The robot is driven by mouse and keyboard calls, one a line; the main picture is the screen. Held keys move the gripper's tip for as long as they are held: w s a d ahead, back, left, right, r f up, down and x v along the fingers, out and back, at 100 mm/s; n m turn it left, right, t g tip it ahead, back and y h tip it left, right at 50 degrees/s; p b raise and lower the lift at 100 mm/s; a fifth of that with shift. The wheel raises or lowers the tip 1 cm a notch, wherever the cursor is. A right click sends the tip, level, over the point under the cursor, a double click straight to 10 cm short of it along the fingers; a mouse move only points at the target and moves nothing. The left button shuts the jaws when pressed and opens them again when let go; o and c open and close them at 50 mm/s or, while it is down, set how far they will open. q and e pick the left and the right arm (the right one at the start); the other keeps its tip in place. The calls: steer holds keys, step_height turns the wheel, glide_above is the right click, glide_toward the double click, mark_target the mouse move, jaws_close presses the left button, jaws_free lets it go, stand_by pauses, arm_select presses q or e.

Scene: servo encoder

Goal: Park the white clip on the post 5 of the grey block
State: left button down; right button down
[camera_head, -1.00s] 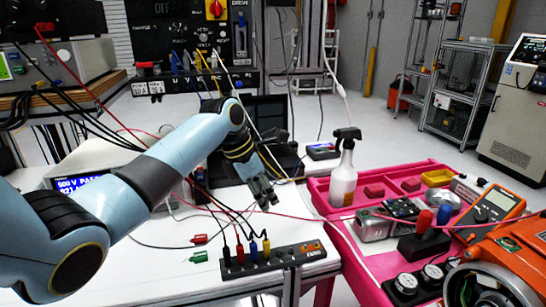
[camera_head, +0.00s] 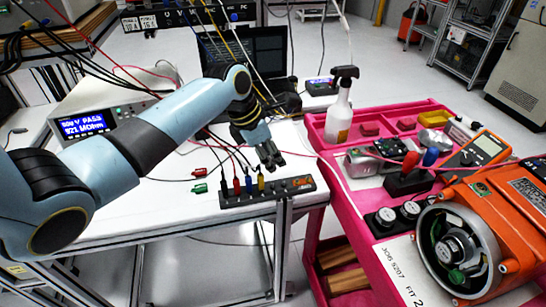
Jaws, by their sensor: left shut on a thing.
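The block (camera_head: 285,194), dark grey in this light, lies along the front edge of the white table. Black, red (camera_head: 237,186), blue (camera_head: 249,183) and yellow (camera_head: 261,182) clips stand in a row on its left and middle part; an orange label is at its right end. My left gripper (camera_head: 271,164) points down just above and behind the block, near the yellow clip, apart from the block. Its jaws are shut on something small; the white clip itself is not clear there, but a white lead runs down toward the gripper. My right gripper is not in view.
Loose red (camera_head: 200,171) and green (camera_head: 200,188) clips lie left of the block. A pink cart (camera_head: 345,205) on the right holds a spray bottle (camera_head: 339,108), a multimeter (camera_head: 484,152) and an orange motor housing (camera_head: 520,200). Several leads hang around my arm.

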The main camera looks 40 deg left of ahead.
arm_select(q)
steer(key=shift+f+b, duration=1.55)
steer(key=shift+b, duration=0.4)
steer(key=shift+f, duration=1.1)
steer(key=shift+r+p, duration=0.1)
steer(key=shift+p, duration=0.25)
steer(key=shift+p, duration=0.4)
steer(key=shift+p, duration=0.45)
